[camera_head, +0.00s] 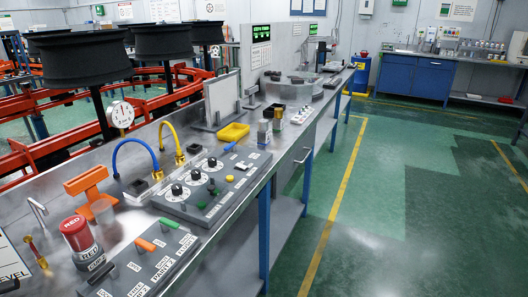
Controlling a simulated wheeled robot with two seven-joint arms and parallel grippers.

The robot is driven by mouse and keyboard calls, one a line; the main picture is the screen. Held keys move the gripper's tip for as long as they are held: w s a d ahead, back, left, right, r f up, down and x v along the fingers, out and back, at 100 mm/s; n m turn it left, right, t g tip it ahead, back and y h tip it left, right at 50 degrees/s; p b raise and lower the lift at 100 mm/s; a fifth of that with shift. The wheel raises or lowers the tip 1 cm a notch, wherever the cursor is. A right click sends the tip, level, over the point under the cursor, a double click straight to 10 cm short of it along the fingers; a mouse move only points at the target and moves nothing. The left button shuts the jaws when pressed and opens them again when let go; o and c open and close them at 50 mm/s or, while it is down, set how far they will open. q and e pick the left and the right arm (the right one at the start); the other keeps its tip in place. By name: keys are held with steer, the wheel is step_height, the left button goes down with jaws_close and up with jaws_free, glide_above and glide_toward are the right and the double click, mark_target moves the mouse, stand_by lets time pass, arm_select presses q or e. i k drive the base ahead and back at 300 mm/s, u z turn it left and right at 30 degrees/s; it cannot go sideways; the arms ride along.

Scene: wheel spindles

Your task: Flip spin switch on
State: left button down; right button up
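Neither of my grippers shows in the head view. A grey control panel (150,262) on the near bench carries an orange switch (145,244) and a green switch (169,223), with white labels in front of them. A second grey panel (185,212) behind it has several black knobs on white dials, small green and yellow buttons, and a blue-handled part at its far edge. The labels are too small to read surely, so I cannot tell which control is the spin switch or its position.
A red-topped cylinder (80,235), an orange bracket (87,180) and blue and yellow hoses stand left of the panels. Black wheels on spindles (78,56) stand at the left. The green floor right of the bench is clear.

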mark_target(239, 165)
steer(key=z, duration=0.6)
steer(key=i, duration=1.35)
steer(key=u, duration=0.6)
